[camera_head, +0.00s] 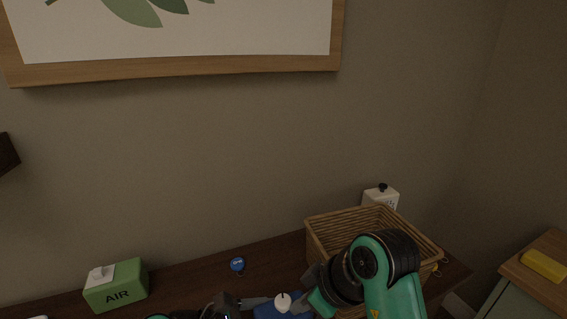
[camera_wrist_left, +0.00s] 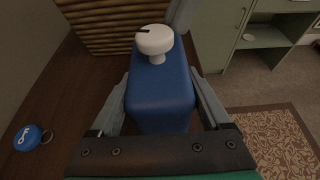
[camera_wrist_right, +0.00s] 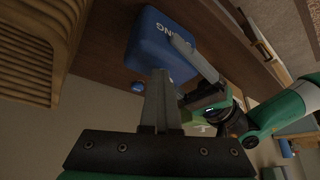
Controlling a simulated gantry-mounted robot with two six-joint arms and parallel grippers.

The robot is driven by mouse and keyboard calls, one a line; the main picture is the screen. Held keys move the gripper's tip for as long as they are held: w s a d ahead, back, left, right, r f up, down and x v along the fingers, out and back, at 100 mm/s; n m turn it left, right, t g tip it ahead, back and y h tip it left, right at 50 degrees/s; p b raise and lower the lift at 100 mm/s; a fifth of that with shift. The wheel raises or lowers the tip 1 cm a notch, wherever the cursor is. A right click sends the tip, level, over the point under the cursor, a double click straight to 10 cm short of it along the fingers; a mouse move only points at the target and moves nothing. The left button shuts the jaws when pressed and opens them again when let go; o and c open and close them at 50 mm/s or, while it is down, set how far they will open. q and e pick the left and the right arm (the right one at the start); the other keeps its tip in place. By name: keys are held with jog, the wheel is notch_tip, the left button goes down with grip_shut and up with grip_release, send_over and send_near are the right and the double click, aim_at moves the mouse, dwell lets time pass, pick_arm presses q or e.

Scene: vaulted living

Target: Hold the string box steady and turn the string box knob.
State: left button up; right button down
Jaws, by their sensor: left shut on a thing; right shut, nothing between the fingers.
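The string box is a blue box (camera_head: 268,312) with a round white knob (camera_head: 283,301) on top, at the bottom middle of the head view. In the left wrist view the blue box (camera_wrist_left: 160,95) stands between the fingers of my left gripper (camera_wrist_left: 160,100), which is shut on its sides. The white knob (camera_wrist_left: 154,40) has a dark mark on it. My right gripper (camera_wrist_right: 160,90) is shut and empty. Its fingertips are close beside the knob; I cannot tell whether they touch. In the right wrist view the box (camera_wrist_right: 160,45) shows part of its lettering, and the knob does not show.
A wicker basket (camera_head: 330,235) stands right behind the box, with a white box (camera_head: 381,198) behind it. A green box marked AIR (camera_head: 117,288) stands at the left. A blue round tag (camera_head: 237,264) lies on the dark tabletop between them. A wall rises behind.

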pick_arm(q)
jog(key=shift+s+d, duration=0.1)
jog(key=shift+d, duration=0.05)
pick_arm(e)
jog(key=shift+s+a, duration=0.45)
jog(key=shift+a, duration=0.2)
